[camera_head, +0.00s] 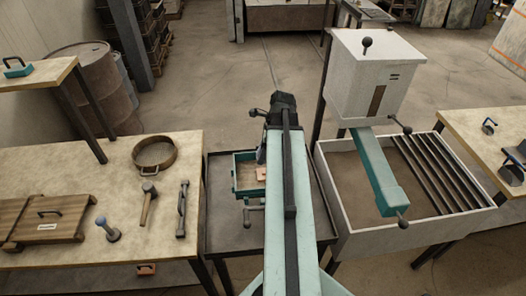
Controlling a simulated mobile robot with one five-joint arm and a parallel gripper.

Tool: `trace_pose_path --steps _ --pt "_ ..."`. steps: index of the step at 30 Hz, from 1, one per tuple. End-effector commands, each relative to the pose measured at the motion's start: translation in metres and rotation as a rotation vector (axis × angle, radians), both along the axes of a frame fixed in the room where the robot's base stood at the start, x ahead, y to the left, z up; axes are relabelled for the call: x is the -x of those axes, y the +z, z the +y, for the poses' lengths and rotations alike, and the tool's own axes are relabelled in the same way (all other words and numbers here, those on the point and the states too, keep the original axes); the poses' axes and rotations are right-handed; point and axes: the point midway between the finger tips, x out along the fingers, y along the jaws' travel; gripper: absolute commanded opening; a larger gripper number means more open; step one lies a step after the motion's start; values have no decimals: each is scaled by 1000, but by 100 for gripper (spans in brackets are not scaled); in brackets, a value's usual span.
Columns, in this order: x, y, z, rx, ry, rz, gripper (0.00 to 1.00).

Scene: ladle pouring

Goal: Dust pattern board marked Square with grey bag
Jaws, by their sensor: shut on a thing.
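My arm reaches forward from the bottom middle of the head view over a dark tray table. My gripper cannot be made out; the arm's own links cover the space below its far end. I cannot make out a grey bag. A wooden board or lid (62,210) with a dark handle and a small white label lies at the left on the workbench; the label is too small to read. A teal open frame (237,182) stands on the dark tray table (225,238), partly hidden by my arm. A small pinkish piece (261,174) shows inside it.
A round sieve (154,166), a mallet (149,208), a blue-knobbed tool (108,230) and a dark long tool (182,212) lie on the left workbench (205,150). A white hopper (372,75) with a teal chute (377,170) stands over a sand bin (330,165) at right.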

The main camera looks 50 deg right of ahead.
Motion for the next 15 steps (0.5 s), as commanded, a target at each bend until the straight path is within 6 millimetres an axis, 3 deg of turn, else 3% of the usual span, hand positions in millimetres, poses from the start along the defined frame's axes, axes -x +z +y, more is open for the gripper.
trace_pose_path --steps 1,5,8,13,15 --pt "0 -21 0 0 0 0 16" --pt "0 -16 0 0 0 0 16" --pt "0 -3 0 0 0 0 16" --pt "0 37 0 0 0 0 16" --pt "0 42 0 0 0 0 16"
